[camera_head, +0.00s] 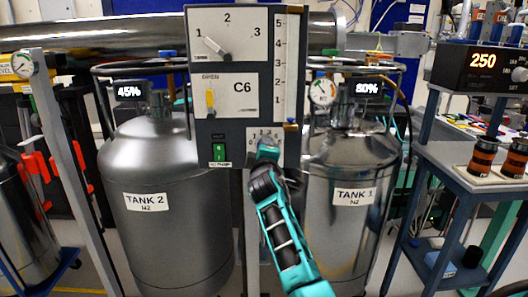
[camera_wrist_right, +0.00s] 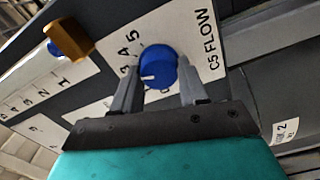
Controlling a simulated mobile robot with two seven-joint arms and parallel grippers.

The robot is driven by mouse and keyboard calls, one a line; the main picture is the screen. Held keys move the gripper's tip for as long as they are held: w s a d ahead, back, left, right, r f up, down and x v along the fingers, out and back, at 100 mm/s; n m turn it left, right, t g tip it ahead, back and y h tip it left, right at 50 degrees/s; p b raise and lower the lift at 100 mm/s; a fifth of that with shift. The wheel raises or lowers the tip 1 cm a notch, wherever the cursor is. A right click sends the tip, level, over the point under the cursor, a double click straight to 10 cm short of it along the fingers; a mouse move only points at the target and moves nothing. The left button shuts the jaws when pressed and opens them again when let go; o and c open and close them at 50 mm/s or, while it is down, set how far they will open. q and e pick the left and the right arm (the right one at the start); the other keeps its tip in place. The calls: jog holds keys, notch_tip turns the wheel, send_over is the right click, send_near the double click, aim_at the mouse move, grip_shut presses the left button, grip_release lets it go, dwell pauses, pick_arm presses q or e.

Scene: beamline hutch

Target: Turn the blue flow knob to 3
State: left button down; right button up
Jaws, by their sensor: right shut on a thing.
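The blue flow knob (camera_wrist_right: 158,68) shows in the right wrist view on a white plate labelled C5 FLOW (camera_wrist_right: 207,50). Its white mark points down and left in that picture, on the side of the left-hand finger, below the printed 3. The digits 3, 4 and 5 show; the lower digits are hidden or unclear. My right gripper (camera_wrist_right: 158,92) is shut on the knob, one finger on each side. In the head view my right gripper (camera_head: 267,152) reaches the lower panel and hides the knob. My left gripper is in neither view.
Tank 2 (camera_head: 150,235) and Tank 1 (camera_head: 340,240) stand either side. An orange-brown block (camera_wrist_right: 68,41) juts out near the knob.

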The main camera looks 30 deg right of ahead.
dwell(0.4)
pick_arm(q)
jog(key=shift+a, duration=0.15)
pick_arm(e)
jog(key=o, duration=1.1)
jog(key=shift+c, duration=0.2)
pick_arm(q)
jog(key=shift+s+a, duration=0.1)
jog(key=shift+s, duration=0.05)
pick_arm(e)
jog(key=shift+s, duration=0.15)
